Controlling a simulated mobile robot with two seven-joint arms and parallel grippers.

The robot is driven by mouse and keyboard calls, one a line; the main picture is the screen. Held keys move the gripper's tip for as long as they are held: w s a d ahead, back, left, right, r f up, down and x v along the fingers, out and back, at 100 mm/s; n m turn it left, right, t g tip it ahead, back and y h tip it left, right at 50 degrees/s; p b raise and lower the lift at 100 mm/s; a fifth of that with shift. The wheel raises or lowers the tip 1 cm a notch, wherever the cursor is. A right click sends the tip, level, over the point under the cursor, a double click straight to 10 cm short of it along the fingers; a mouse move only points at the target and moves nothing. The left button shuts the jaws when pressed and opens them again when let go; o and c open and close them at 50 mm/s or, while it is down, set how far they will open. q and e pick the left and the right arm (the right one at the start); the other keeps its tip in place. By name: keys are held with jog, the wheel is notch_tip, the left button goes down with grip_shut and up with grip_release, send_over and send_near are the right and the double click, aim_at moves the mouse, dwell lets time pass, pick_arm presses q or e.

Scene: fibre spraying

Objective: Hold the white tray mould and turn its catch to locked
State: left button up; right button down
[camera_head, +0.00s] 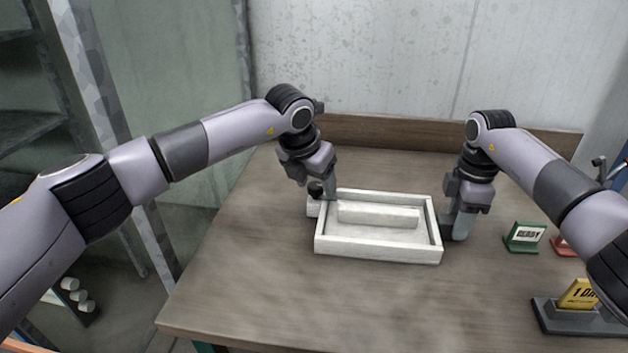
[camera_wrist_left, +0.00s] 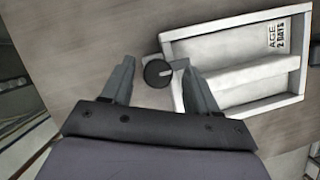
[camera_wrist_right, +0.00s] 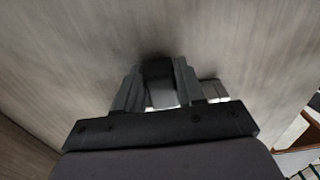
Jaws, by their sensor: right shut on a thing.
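The white tray mould (camera_head: 378,252) lies flat on the table, with a raised white bar inside. It also shows in the left wrist view (camera_wrist_left: 235,41), with a label reading AGE 2 DAYS. Its catch, a dark round knob (camera_wrist_left: 158,73), sits outside its left wall. My left gripper (camera_wrist_left: 158,68) is open, with one finger on each side of the knob. My right gripper (camera_head: 455,228) is shut at the tray's right side. In the right wrist view, a dark and white part (camera_wrist_right: 162,97) is between its fingers; the fingers hide much of it.
A green READY sign (camera_head: 524,238) stands right of the tray, with a red sign (camera_head: 563,246) beside it. A grey holder (camera_head: 570,318) with a yellow 1 DAY card (camera_head: 578,294) is at the front right. The table (camera_head: 270,290) in front of the tray is clear.

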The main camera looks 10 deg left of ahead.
pick_arm(q)
jog(key=v, duration=1.2)
jog(key=shift+w, duration=0.1)
pick_arm(e)
jog(key=c, duration=0.6)
grip_release()
